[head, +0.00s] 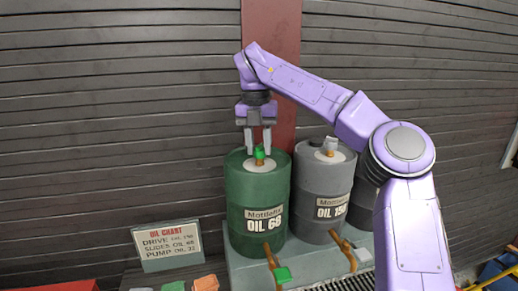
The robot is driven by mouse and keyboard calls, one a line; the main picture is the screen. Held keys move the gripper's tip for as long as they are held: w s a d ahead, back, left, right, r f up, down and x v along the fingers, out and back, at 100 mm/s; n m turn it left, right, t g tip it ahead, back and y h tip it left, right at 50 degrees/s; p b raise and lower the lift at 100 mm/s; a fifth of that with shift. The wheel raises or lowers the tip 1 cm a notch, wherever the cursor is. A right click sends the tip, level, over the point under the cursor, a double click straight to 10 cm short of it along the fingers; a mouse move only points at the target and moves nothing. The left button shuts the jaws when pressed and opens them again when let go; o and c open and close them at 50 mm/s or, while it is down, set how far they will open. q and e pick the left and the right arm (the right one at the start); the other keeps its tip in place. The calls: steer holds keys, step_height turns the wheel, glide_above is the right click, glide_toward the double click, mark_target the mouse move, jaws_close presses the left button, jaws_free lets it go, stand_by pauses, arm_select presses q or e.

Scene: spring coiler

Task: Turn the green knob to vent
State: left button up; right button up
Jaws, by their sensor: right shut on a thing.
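The green knob (259,153) stands on top of the green barrel (247,207) labelled "OIL 68". My right gripper (259,146) points straight down over the barrel top. Its two fingers are on either side of the green knob and shut on it. The knob's lower part shows orange-brown below the fingertips. Any marking for vent on the barrel top is too small to make out. My left gripper is not in view.
A grey barrel (314,193) with a grey knob (330,144) stands just right. Taps with a green handle (283,274) and a grey handle (362,254) stick out in front. An oil chart sign (168,243) stands at lower left. A dark slatted wall is behind.

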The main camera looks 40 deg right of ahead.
steer(key=shift+d+m+b, duration=0.1)
steer(key=shift+m+b, duration=0.25)
steer(key=shift+m, duration=0.65)
steer(key=o, duration=0.9)
steer(key=shift+o, duration=0.8)
steer(key=shift+w+d+f, duration=0.15)
steer(key=shift+d, duration=0.05)
step_height(320, 180, up, 10)
steer(key=p, duration=0.5)
steer(key=shift+w+a+r, duration=0.15)
steer(key=shift+w+r, duration=0.1)
steer(key=shift+w, duration=0.05)
